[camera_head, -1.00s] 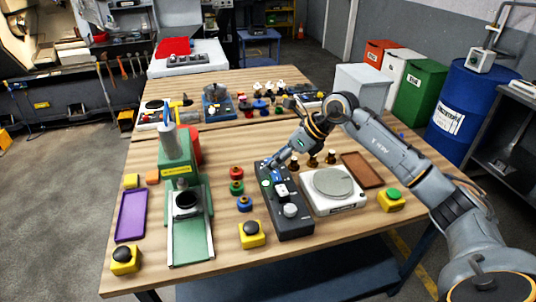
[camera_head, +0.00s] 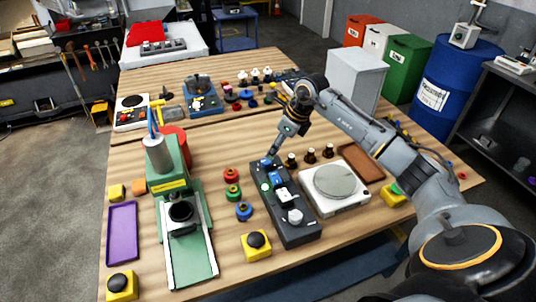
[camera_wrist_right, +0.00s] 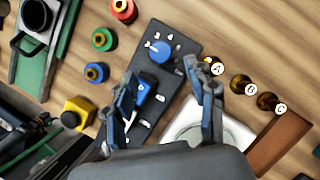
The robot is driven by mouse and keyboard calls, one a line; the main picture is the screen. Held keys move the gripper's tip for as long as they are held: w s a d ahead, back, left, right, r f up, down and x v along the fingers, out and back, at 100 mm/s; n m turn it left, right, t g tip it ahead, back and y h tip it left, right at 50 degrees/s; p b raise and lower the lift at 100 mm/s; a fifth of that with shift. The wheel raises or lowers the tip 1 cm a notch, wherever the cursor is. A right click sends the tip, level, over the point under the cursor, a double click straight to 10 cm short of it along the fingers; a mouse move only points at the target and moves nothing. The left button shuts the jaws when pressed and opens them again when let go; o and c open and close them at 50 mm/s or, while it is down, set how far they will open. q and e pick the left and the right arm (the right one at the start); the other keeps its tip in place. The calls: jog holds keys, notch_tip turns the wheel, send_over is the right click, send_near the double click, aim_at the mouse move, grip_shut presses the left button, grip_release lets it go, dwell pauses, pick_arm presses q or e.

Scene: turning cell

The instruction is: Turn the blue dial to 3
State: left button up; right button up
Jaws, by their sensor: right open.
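The dark control panel (camera_head: 308,234) lies on the wooden table. In the head view the dial (camera_head: 267,163) shows just below my right fingertips. My right gripper (camera_head: 271,156) points down over the panel's far end. In the wrist view my right gripper (camera_wrist_right: 160,72) is open and empty, its fingers spread on both sides of the panel, with the dial ahead between them. Contact cannot be seen. My left gripper is out of view.
Beside the panel stand a white scale (camera_head: 352,208), several brown bottles (camera_head: 309,155), a green press (camera_head: 197,262) and red, green and blue rings (camera_head: 244,211). A yellow button box (camera_head: 257,254) sits near the front edge.

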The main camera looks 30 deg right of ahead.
aim_at(267, 160)
jog(key=p+x, duration=0.1)
jog(key=x, duration=0.5)
jog(key=shift+w+a+f, duration=0.1)
jog(key=shift+f, duration=0.1)
jog(key=shift+w+f, duration=0.1)
jog(key=shift+f, duration=0.1)
jog(key=c, duration=1.2)
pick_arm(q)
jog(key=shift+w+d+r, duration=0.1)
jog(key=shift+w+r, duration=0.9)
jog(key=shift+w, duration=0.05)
pick_arm(e)
jog(key=shift+o, duration=0.2)
jog(key=shift+m, duration=0.3)
jog(key=m, duration=0.1)
jog(key=m+h, duration=0.1)
jog(key=m, duration=0.1)
jog(key=shift+a+m+t+h, duration=0.15)
jog(key=shift+m+t+h, duration=0.15)
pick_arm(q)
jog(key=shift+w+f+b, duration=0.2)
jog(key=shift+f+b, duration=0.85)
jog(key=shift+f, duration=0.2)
pick_arm(e)
jog(key=shift+a+m+h, duration=0.1)
jog(key=shift+m+h, duration=0.8)
jog(key=shift+m, duration=1.3)
